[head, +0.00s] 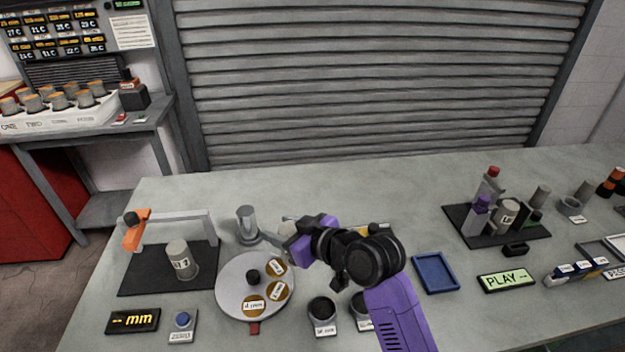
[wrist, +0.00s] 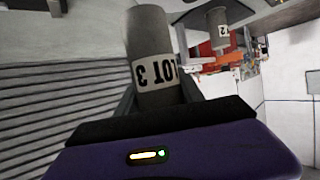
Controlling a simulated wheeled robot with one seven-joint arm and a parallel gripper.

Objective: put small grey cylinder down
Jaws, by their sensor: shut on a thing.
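The small grey cylinder (wrist: 150,50) with a white "LOT 3" label is between my gripper's fingers in the wrist view; the label reads upside down there. In the head view this grey cylinder (head: 247,222) is behind the round white plate, at the left end of my gripper (head: 262,238). My gripper is shut on it and reaches in from the right. The head view does not make clear whether its base touches the table.
The round plate (head: 230,291) carries several brown discs and a black knob. Left of it, a labelled grey cylinder (head: 178,259) stands on a black mat (head: 138,276) under an orange-and-grey gantry (head: 178,216). A blue tray (head: 435,272) lies right.

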